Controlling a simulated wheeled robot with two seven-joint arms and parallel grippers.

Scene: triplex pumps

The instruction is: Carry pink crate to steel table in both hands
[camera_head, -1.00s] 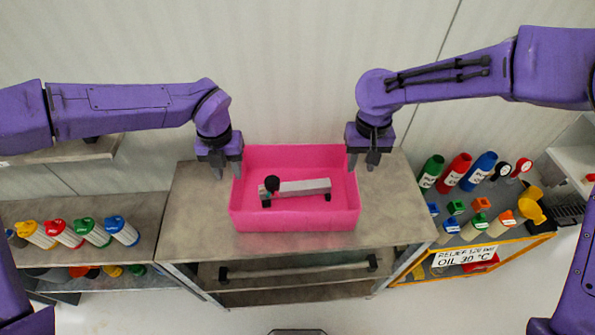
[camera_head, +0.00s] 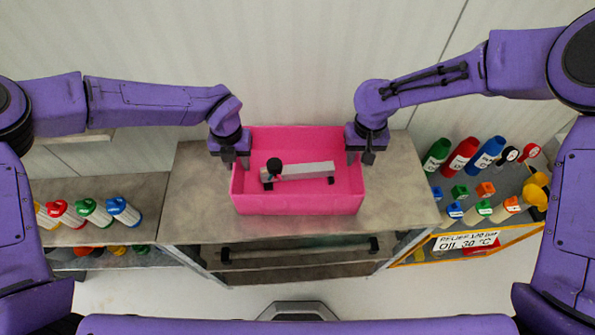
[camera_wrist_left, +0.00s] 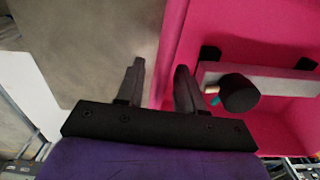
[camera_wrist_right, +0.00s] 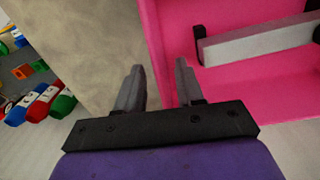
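The pink crate (camera_head: 298,202) sits on the steel table (camera_head: 195,205) and holds a grey bar-shaped part (camera_head: 305,171) with a black knob. My left gripper (camera_head: 236,164) is at the crate's left wall. In the left wrist view its open fingers (camera_wrist_left: 158,85) are on either side of the pink wall's rim (camera_wrist_left: 168,50). My right gripper (camera_head: 360,156) is at the right wall. In the right wrist view its open fingers (camera_wrist_right: 158,88) are on either side of the right wall's rim (camera_wrist_right: 153,45). I cannot tell whether any finger touches the crate.
A left shelf (camera_head: 150,190) holds several colour-capped bottles. A right shelf with a yellow edge (camera_head: 470,248) holds bottles, small coloured blocks and a label. The table top is bare on both sides of the crate. A wall stands behind.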

